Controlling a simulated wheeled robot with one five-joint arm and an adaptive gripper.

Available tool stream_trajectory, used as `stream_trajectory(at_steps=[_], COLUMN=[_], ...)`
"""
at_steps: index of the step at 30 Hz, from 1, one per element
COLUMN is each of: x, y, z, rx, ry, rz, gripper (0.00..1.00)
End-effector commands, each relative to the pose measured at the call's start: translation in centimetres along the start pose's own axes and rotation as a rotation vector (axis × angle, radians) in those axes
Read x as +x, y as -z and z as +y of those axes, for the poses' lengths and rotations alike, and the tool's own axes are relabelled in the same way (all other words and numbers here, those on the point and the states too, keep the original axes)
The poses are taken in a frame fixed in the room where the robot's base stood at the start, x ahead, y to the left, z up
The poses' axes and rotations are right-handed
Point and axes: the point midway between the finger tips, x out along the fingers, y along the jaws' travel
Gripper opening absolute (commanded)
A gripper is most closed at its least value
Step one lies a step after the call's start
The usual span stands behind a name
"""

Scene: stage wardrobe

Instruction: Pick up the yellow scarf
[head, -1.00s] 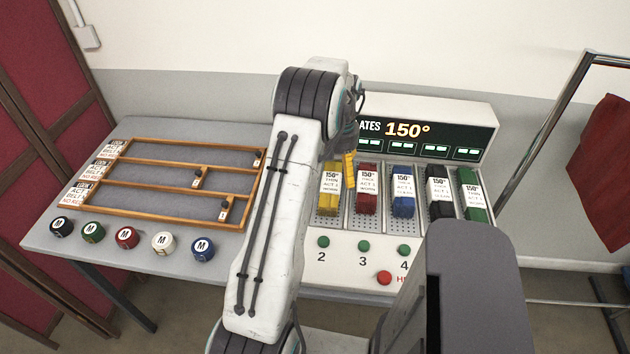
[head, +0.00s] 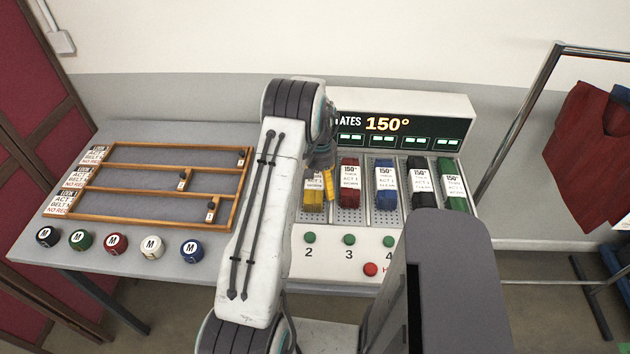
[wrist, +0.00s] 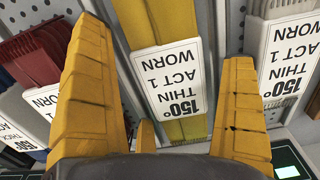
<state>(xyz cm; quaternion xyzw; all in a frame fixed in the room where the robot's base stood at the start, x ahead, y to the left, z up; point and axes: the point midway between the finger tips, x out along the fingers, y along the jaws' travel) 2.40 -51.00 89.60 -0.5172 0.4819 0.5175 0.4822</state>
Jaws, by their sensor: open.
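The yellow scarf (head: 313,198) lies in a slot of the grey heated rack, with a white tag reading 150°, THIN, ACT 1, WORN. In the wrist view the scarf (wrist: 187,128) runs between the two yellow fingers of my gripper (wrist: 165,45), with its tag across it. The fingers are open, one on each side of the scarf, and I see no grip on it. In the head view my gripper (head: 324,172) is over the scarf's slot, partly hidden behind my arm.
A red scarf (head: 349,201) lies in the slot to the right, then blue (head: 386,200), black (head: 423,193) and green (head: 455,195) ones. Numbered buttons line the rack's front. A wooden divided tray (head: 235,205) and several lettered pucks are at left. A clothes rail stands right.

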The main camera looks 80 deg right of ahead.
Motion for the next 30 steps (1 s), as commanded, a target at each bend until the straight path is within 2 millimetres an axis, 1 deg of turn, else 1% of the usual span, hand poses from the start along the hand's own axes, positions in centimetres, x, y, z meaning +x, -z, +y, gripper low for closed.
stream_trajectory(at_steps=[3,23,30], x=[-0.01,-0.06,-0.12], y=[0.0,0.01,0.03], z=[0.0,-0.01,0.0], rx=[0.0,0.0,0.0], ry=[0.0,0.0,0.0], rz=[0.0,0.0,0.001], gripper=[0.99,0.4,0.4])
